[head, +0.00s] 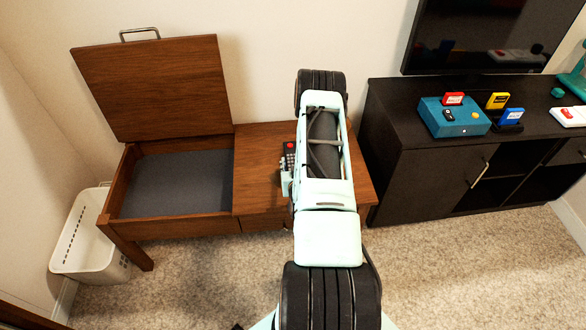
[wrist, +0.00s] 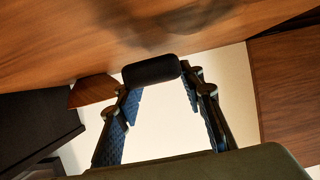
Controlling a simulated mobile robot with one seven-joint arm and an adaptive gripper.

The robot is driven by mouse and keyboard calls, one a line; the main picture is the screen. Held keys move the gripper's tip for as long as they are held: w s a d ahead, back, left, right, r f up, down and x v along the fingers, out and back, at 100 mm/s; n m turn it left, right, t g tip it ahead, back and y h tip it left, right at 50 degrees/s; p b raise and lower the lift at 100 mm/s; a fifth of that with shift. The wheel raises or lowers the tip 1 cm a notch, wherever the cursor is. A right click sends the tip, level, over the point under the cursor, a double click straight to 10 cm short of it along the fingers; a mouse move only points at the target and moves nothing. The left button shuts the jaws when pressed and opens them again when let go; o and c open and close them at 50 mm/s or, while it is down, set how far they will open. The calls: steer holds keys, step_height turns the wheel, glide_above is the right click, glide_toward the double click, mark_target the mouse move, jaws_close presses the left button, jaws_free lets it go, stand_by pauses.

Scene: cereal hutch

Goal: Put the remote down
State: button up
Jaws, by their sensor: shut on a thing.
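The dark remote (head: 290,149), with a red button at its top end, shows just left of my arm in the head view, over the closed wooden top (head: 262,190) of the bench. In the wrist view the black end of the remote (wrist: 151,70) sits between the fingertips of my gripper (wrist: 160,88), close to the wooden surface (wrist: 60,45). My gripper is shut on the remote. Whether the remote touches the wood I cannot tell. In the head view my arm hides most of the gripper; only a small part shows at its left edge.
Left of the closed top, the bench's lid (head: 155,90) stands open over a grey-lined compartment (head: 178,182). A white basket (head: 85,245) is on the floor at left. A black cabinet (head: 420,165) at right bears a teal box (head: 455,118) and game cartridges, below a television (head: 490,38).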

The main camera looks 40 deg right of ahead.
step_height(320, 180, down, 2)
steer(key=shift+f, duration=0.1)
